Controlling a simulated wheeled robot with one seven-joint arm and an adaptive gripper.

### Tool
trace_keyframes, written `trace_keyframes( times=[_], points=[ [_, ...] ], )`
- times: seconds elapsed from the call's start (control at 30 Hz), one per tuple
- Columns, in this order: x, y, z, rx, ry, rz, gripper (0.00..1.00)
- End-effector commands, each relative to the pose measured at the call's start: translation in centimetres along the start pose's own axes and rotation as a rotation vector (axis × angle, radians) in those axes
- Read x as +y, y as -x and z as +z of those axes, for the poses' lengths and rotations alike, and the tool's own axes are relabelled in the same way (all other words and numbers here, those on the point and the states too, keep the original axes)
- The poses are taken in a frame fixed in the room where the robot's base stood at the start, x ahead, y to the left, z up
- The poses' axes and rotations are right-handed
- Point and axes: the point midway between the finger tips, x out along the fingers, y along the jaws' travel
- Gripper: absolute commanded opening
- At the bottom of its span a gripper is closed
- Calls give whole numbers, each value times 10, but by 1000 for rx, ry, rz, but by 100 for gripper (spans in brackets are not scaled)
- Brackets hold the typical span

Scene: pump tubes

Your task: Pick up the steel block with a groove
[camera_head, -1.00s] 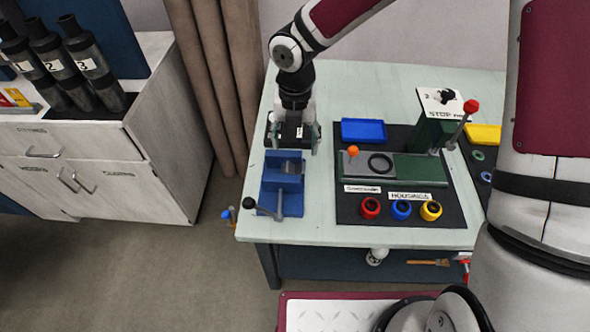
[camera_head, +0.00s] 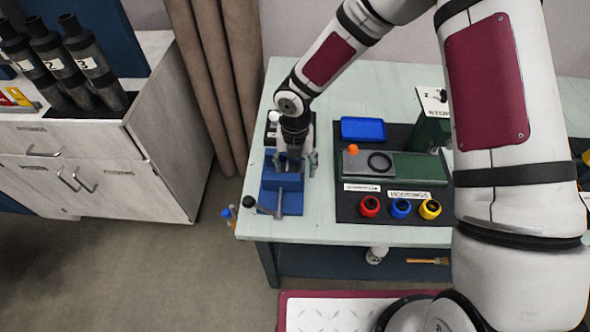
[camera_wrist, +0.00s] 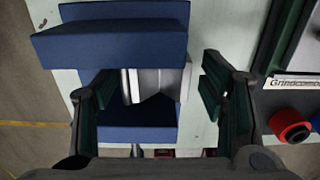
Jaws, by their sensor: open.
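The steel block with a groove (camera_wrist: 150,84) sits in the blue vise (camera_wrist: 110,40), between its blue jaws. Its V-shaped groove faces the wrist camera. In the head view the vise (camera_head: 272,200) stands at the left of the table, and my gripper mostly hides the block. My gripper (camera_head: 291,163) is over the vise, pointing down. In the wrist view its two dark green fingers (camera_wrist: 158,88) are spread apart, one on each side of the block, with a wider gap on the right. I cannot tell how far the fingertips are above the block.
The vise handle (camera_head: 250,202) sticks out at the front left. To the right lies a black mat (camera_head: 350,211) with a green and grey fixture (camera_head: 415,168) and red, blue and yellow rings. A blue tray (camera_head: 363,129) lies behind. A white-topped black box (camera_head: 272,125) stands behind my gripper.

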Motion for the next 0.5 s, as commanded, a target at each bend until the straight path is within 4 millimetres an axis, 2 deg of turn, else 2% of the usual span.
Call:
trace_keyframes(
  times=[0.13, 0.4, 0.43, 0.5],
  points=[
    [0, 0, 0, 0, 0, 0, 65],
    [0, 0, 0, 0, 0, 0, 4],
    [0, 0, 0, 0, 0, 0, 0],
    [0, 1, 0, -1, 0, 1, 0]
  ],
)
